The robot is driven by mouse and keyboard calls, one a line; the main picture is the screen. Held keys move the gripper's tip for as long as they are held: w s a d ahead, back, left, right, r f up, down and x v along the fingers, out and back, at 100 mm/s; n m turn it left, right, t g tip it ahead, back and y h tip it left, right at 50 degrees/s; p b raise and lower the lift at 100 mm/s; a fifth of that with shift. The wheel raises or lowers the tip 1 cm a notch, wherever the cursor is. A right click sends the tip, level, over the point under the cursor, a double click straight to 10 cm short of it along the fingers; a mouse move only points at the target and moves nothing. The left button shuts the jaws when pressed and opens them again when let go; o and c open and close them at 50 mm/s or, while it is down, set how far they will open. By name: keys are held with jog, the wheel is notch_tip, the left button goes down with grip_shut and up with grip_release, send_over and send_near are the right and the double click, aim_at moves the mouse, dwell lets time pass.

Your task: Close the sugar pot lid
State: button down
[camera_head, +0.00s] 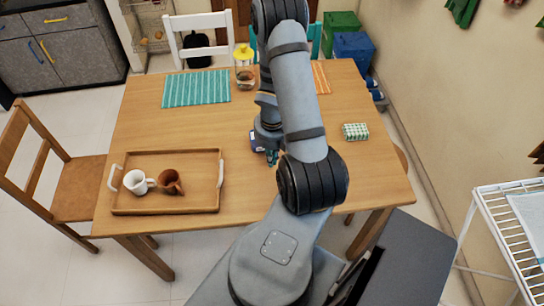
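A clear glass jar (246,77) with brown contents stands upright at the far side of the wooden table (200,122); it looks like the sugar pot. Its yellow lid (243,52) is at the top of the jar. I cannot tell at this size whether the lid is fully seated. My gripper (271,157) is low over the middle of the table, nearer than the jar and apart from it. It is mostly hidden by my arm, and its finger opening is unclear.
A wooden tray (135,165) with a white mug (136,182) and a brown cup (171,182) lies at front left. A teal mat (196,88) is left of the jar; an orange mat (320,77) is behind my arm. A green checked item (355,131) is at right.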

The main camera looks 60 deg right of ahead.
jog(key=shift+s+d+f+b, duration=0.15)
jog(key=shift+f+b, duration=0.15)
jog(key=shift+f, duration=0.65)
jog(key=shift+d+f, duration=0.1)
jog(key=w+d+p, duration=0.1)
jog(key=p, duration=0.1)
jog(key=w+d+r+p, duration=0.1)
jog(key=p, duration=0.2)
jog(key=shift+w+d+r+p, duration=0.2)
jog(key=shift+w+r+p, duration=0.1)
jog(key=shift+w, duration=0.05)
jog(key=shift+w+r, duration=0.1)
jog(key=shift+w, duration=0.05)
